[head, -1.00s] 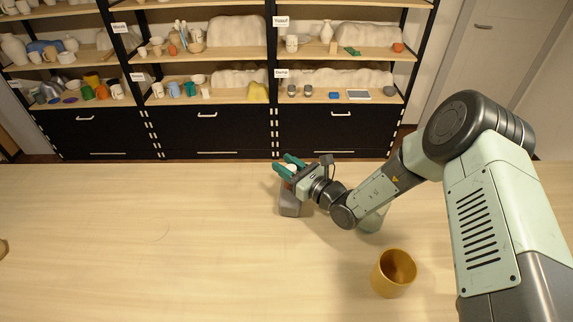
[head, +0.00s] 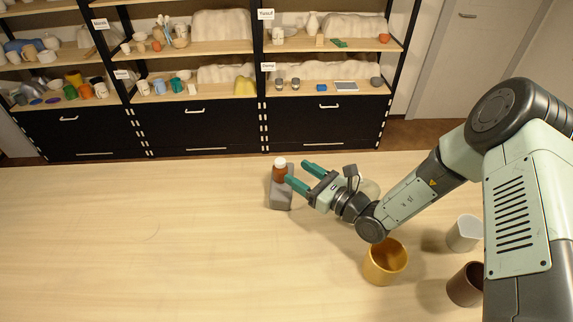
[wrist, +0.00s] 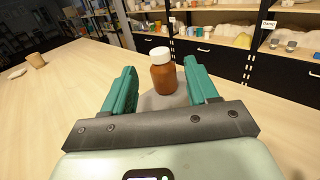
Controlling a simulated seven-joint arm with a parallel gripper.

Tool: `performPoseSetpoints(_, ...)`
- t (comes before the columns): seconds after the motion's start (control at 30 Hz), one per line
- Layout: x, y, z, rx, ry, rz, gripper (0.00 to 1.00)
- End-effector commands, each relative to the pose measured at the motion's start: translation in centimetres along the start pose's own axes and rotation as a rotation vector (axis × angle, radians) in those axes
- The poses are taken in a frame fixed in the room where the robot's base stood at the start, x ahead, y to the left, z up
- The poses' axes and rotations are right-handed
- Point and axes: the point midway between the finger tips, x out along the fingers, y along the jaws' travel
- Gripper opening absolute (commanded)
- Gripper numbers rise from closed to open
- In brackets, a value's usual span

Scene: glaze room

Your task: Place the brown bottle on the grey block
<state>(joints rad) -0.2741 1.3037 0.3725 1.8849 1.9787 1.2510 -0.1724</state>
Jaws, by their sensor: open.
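The brown bottle (head: 280,171) with a white cap stands upright on the grey block (head: 281,199), towards its far end. In the wrist view the bottle (wrist: 163,75) stands beyond and between the green fingers, with part of the grey block (wrist: 160,101) showing below it. My gripper (head: 298,174) is open and empty, just to the right of the bottle in the head view. The fingers look apart from the bottle.
A gold cup (head: 385,262) stands on the table under my arm. A white cup (head: 464,233) and a dark brown cup (head: 465,285) stand at the right. Shelves with pottery line the back. The table's left side (head: 120,230) is clear.

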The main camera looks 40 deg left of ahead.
Motion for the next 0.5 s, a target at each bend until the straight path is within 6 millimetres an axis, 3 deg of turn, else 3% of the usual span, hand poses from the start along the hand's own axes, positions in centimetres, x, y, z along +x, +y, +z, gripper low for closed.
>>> performPoseSetpoints(0.2,-2.4,0.0,0.0,0.001,0.000,-0.001,0.58)
performPoseSetpoints(0.5,-2.7,0.0,0.1,-0.002,0.000,0.001,0.58)
